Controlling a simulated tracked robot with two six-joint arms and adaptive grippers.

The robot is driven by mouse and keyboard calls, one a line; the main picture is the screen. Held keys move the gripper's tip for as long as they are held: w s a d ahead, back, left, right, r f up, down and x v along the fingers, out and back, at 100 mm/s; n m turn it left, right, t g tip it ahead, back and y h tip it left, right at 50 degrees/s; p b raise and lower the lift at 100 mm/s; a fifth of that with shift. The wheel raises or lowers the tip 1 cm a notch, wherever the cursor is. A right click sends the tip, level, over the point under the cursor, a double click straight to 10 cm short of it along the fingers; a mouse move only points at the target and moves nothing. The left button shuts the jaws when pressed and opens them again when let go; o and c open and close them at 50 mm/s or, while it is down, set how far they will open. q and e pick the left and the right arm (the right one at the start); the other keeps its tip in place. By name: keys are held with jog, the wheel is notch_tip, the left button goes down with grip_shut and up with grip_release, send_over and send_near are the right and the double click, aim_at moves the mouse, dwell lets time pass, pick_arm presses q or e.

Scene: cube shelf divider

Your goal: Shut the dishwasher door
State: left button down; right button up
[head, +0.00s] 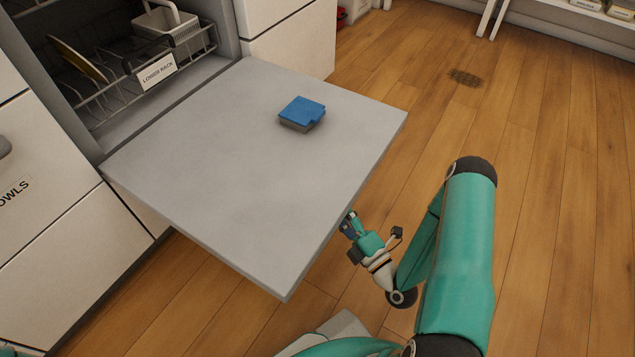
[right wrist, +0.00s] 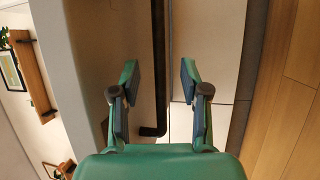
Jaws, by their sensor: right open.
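The dishwasher door (head: 240,190) lies open and flat, hinged at the dishwasher's lower front. A small box with a blue lid and grey base (head: 301,113) rests on its inner face. My right gripper (head: 349,222) is at the door's outer edge, near its front corner; I cannot tell whether it touches. In the right wrist view (right wrist: 160,82) its two fingers are apart with nothing between them, in front of pale panels and a dark bar. My left gripper is not in view.
The lower rack (head: 150,75), with a plate and a white basket, sits inside the dishwasher. White drawer fronts flank the opening. Wooden floor (head: 420,60) is open beyond the door, with a dark floor patch (head: 465,78). White shelving stands at the top right.

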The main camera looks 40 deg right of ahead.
jog(key=w, duration=0.3)
jog(key=w+r+b, duration=0.1)
jog(key=w, duration=0.3)
jog(key=w+r, duration=0.1)
jog(key=w, duration=0.2)
jog(key=shift+w+b, duration=0.2)
jog(key=shift+b, duration=0.15)
grip_shut()
